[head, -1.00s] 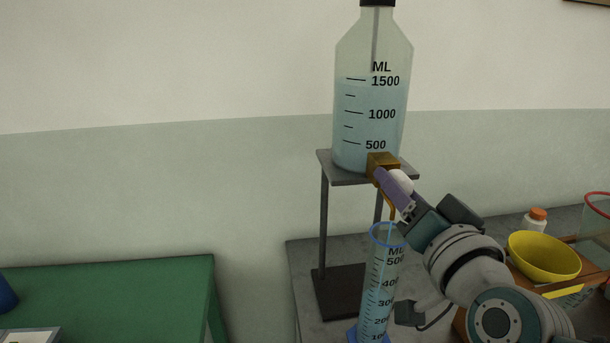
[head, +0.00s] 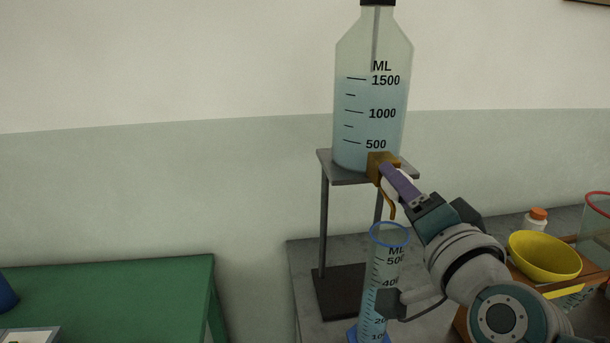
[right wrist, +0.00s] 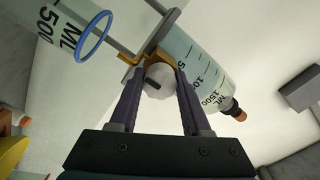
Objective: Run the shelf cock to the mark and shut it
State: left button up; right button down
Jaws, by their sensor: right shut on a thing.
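The shelf bottle (head: 370,125) holds blue liquid to just about its 1500 mark. A brass cock (head: 381,164) with a curved spout (head: 391,208) sits at its foot. My right gripper (head: 392,179) is shut on the cock's white knob, which shows between the purple fingers in the right wrist view (right wrist: 160,80). The measuring cylinder (head: 383,272) with a blue rim stands upright under the spout. Its liquid seems to reach a little below the 400 mark; my arm partly hides it. I see no stream between spout and rim. My left gripper is out of view.
The bottle stands on a grey metal stand (head: 323,220) on a grey bench. A yellow bowl (head: 543,256) and a white jar with an orange cap (head: 535,220) are at the right. A green table (head: 120,290) is at the left.

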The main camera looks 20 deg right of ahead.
jog(key=shift+c, duration=1.9)
grip_release()
jog(key=b+v, duration=0.1)
jog(key=v, duration=0.9)
